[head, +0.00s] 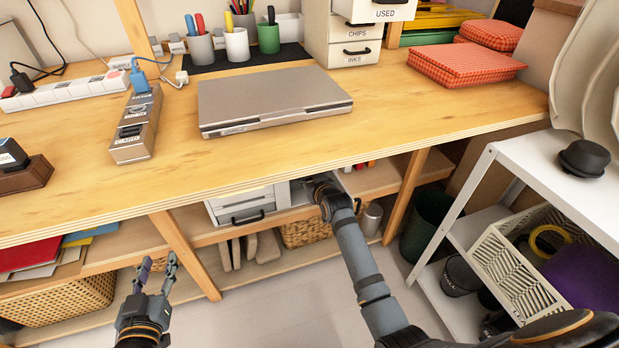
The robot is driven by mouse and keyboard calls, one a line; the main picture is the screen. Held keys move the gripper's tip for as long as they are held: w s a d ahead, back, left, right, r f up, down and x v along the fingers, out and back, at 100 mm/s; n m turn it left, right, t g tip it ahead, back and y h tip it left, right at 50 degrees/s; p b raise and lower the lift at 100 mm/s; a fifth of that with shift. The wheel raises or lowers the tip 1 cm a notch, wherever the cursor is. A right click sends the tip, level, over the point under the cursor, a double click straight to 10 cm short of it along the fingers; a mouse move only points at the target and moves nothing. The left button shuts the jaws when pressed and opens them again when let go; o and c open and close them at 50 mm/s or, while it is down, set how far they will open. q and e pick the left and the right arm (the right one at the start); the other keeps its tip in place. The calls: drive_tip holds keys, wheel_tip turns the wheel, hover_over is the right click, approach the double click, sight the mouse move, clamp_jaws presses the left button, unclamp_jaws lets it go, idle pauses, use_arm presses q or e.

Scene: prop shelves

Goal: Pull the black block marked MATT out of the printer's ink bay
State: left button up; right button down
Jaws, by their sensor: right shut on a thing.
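The printer (246,206), a pale box with a dark handle, sits on the shelf under the table, its top hidden by the table edge. My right gripper (322,186) reaches under the table at the printer's right side. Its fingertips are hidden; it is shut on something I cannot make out. I cannot see the ink bay or a block marked MATT. My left gripper (157,268) is open and empty, low in front of the shelf at the left. A dark block (12,155) with an unreadable label stands in a wooden holder at the table's left edge.
A closed silver laptop (270,98) and a metal box with switches (137,125) lie on the table. The table's front edge (300,172) overhangs the shelf. A white rack (545,165) stands at the right, a dark bin (425,225) beside it. The middle floor is clear.

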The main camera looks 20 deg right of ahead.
drive_tip(key=shift+s+r+p, duration=0.1)
drive_tip(key=shift+s+p, duration=0.05)
drive_tip(key=shift+p, duration=0.65)
drive_tip(key=shift+s+p, duration=0.3)
drive_tip(key=shift+p, duration=0.35)
idle(1.2)
drive_tip(key=shift+s+p, duration=0.3)
drive_tip(key=shift+p, duration=0.1)
drive_tip(key=shift+s+r+p, duration=0.1)
drive_tip(key=shift+s+p, duration=0.55)
drive_tip(key=shift+s, duration=0.55)
drive_tip(key=shift+p, duration=0.35)
